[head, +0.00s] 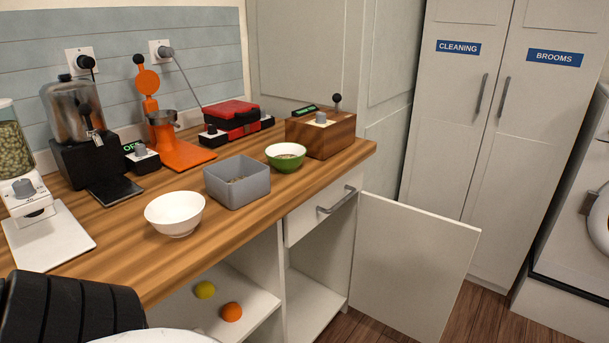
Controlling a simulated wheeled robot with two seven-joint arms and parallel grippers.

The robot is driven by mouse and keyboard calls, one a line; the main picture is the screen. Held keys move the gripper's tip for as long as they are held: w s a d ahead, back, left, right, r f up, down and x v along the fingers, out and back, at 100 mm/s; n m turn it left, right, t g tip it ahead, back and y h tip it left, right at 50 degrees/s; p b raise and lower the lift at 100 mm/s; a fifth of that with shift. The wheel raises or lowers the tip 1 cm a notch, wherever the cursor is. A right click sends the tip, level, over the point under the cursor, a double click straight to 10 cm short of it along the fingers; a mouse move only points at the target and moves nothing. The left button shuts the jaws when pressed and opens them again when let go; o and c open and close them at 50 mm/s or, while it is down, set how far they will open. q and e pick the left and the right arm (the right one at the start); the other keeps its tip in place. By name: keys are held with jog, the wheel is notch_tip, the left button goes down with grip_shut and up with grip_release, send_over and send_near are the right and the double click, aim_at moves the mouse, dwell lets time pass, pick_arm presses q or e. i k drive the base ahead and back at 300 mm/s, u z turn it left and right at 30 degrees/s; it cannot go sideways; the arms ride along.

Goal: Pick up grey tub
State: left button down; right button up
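The grey tub (245,193) stands upright on the wooden counter (140,268), near its front edge. It is square and open at the top, with some small brownish contents inside that are too small to make out. A white bowl (174,217) stands just left of it, and a green bowl (286,161) with contents stands to its right and further back. Neither of my grippers shows in the head view. A black ribbed part at the bottom left looks like my own arm, and nothing touches the tub.
Several appliances line the back of the counter, including an orange press (170,150), a red machine (232,120) and a wooden box with a lever (322,134). A cabinet door (415,262) hangs open below. Lemon (204,289) and orange (231,312) lie on the shelf.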

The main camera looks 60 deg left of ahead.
aim_at(237, 180)
jog(key=u, duration=4.1)
jog(key=k, duration=0.85)
jog(key=z, duration=0.55)
